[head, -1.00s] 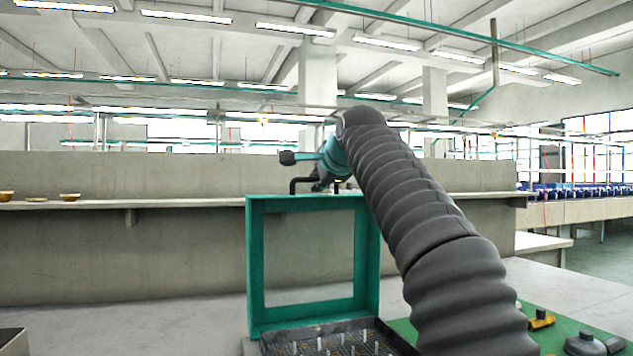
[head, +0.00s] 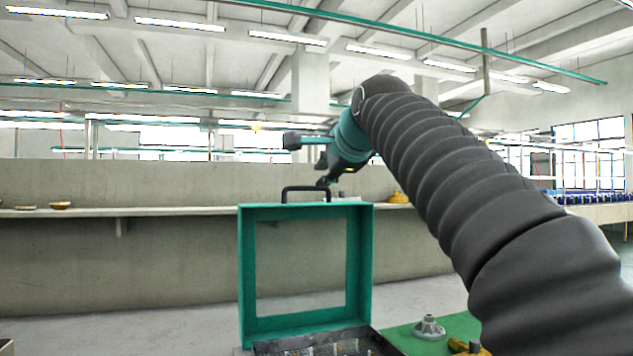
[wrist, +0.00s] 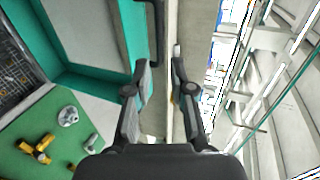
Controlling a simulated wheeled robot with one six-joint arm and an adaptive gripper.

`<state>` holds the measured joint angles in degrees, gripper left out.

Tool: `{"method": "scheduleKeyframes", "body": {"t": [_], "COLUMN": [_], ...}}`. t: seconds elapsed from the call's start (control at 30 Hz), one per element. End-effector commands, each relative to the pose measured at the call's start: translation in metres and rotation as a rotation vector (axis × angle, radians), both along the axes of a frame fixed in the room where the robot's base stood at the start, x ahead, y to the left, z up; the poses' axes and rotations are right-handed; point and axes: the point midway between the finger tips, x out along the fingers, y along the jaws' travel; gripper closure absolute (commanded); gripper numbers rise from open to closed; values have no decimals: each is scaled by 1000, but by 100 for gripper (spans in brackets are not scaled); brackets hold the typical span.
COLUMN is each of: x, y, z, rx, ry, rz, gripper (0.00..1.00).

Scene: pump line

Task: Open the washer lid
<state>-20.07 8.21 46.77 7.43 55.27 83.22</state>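The washer lid (head: 247,275) is a teal frame with a window, standing upright at the back edge of the washer (head: 300,346). A black handle (head: 305,188) sits on its top edge. The lid also shows at the upper left of the wrist view (wrist: 75,82), with part of the dark handle (wrist: 158,30) near the top centre. My gripper (head: 324,182) is just above and beside the handle's right end in the head view. In the wrist view my gripper (wrist: 160,70) has its fingers apart with nothing between them. Contact with the handle cannot be told.
A green mat (head: 450,328) right of the washer holds a grey flanged part (head: 429,327) and yellow parts (head: 466,346). A long concrete ledge (head: 170,210) with small bowls runs behind the lid. Floor left of the lid is clear.

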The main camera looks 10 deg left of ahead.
Motion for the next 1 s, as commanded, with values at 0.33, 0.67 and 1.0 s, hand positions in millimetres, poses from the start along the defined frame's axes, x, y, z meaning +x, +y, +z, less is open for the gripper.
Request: {"method": "scheduleKeyframes", "body": {"t": [0.33,0.67,1.0], "x": [-21,-21,-32], "y": [-11,-11,-34], "z": [8,9,-18], "rx": [0,0,-122], "ry": [1,1,7], "rz": [0,0,5], "gripper": [77,77,77]}}
